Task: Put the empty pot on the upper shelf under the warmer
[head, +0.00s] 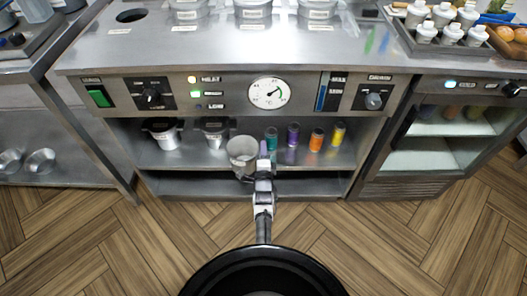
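An empty-looking grey pot (242,152) with an open top is at the upper shelf under the warmer. It overlaps the shelf's front edge in the picture, and I cannot tell whether it rests on the shelf. My gripper (262,163) is directly at the pot's right side. The fingers are too small and partly hidden, so their opening and any grip are unclear. The upper shelf (190,159) runs below the warmer's control panel (230,93).
Two dark-topped metal pots (163,136) (215,135) stand left on the upper shelf. Green, purple, orange and yellow containers (317,140) stand to the right. The lower shelf (310,185) looks empty. A glass-door cooler (440,135) is at right.

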